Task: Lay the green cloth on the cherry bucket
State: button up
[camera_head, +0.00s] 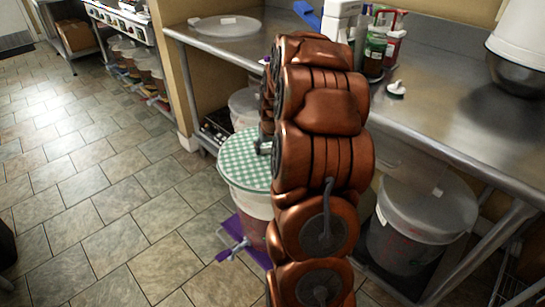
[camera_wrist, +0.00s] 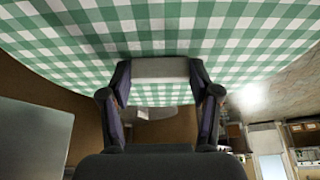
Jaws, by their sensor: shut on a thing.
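The green and white checked cloth (camera_head: 243,158) is a flat round sheet, level over the mouth of a white bucket (camera_head: 250,203) with reddish contents low down. I cannot tell whether it rests on the rim or hangs just above it. The cloth fills the top of the wrist view (camera_wrist: 210,35). My gripper (camera_head: 263,147) is at the cloth's right side, mostly hidden by my arm in the head view. In the wrist view its fingers (camera_wrist: 160,70) are closed on a pale piece at the cloth's edge. No label shows, so the bucket's contents are unclear.
A steel table (camera_head: 440,125) carries bottles (camera_head: 378,50) and a bowl. Another lidded bucket (camera_head: 420,225) stands under the table to the right. Tiled floor (camera_head: 110,190) at left is clear.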

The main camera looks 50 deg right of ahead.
jog(key=shift+s+d+f, duration=0.35)
jog(key=shift+s+d, duration=0.05)
jog(key=shift+d, duration=0.3)
jog(key=shift+f+b, duration=0.75)
jog(key=shift+f, duration=1.8)
jog(key=shift+a, duration=0.1)
jog(key=shift+f, duration=0.9)
dwell(1.2)
jog(key=o, duration=1.3)
jog(key=shift+c, duration=0.2)
jog(key=shift+s, duration=0.1)
jog(key=shift+o, duration=0.9)
